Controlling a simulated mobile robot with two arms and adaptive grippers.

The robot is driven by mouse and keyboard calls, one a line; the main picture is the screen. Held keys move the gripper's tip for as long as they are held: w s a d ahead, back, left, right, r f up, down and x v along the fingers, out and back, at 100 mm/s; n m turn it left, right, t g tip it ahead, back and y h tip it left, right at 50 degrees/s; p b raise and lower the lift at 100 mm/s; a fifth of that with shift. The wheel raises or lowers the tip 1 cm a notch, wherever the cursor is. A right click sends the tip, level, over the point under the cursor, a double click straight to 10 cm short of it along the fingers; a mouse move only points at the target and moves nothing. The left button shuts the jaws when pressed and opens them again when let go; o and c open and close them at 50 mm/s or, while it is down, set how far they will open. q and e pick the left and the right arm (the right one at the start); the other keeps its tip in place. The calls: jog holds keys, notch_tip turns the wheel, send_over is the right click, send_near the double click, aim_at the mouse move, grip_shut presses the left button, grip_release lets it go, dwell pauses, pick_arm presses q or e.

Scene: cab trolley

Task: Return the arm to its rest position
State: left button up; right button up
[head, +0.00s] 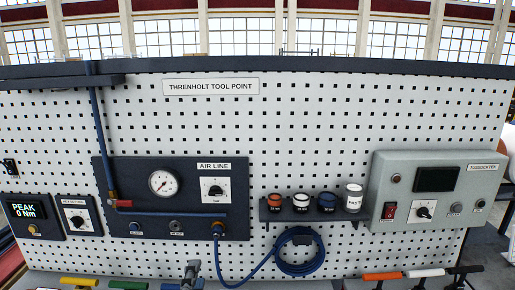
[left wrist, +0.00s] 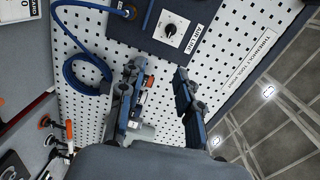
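My left gripper (head: 192,272) shows small at the bottom edge of the head view, in front of the pegboard and below the air line panel (head: 175,200). In the left wrist view its two fingers (left wrist: 158,88) stand apart, with white pegboard seen between them and nothing held. That view is turned, and the air line panel (left wrist: 160,25) shows at its top. The rest of my left arm is hidden below the head view. My right gripper is in neither view.
A blue hose (head: 297,268) hangs coiled right of my left gripper. A shelf (head: 312,213) holds several small containers. A grey control box (head: 428,190) is at the right. Several coloured handles, including a yellow one (head: 80,281) and an orange one (head: 383,276), line the bottom edge.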

pick_arm(q)
notch_tip(320, 180, down, 8)
jog(key=a+n+g, duration=0.3)
jog(key=n, duration=0.1)
jog(key=s+a+f+n+g, duration=0.3)
jog(key=s+f+n+g, duration=0.2)
jog(key=s+f, duration=0.5)
jog(key=s+a+f+n+g, duration=0.3)
jog(key=s+f+n+g, duration=0.3)
jog(key=s+f, duration=0.4)
notch_tip(320, 180, down, 31)
jog(key=s+g+b, duration=0.1)
jog(key=s+b, duration=0.2)
jog(key=b, duration=0.3)
jog(key=s+a+f+b, duration=0.1)
jog(key=s+f+b, duration=0.1)
jog(key=s+f, duration=0.6)
jog(key=s+a+f+g+b, duration=0.1)
jog(key=s+f+b, duration=0.1)
jog(key=s+f, duration=0.6)
notch_tip(320, 180, down, 5)
jog(key=shift+s+a+r+m+b, duration=0.1)
jog(key=shift+s+a+m+b, duration=0.05)
jog(key=shift+a+m+b, duration=0.15)
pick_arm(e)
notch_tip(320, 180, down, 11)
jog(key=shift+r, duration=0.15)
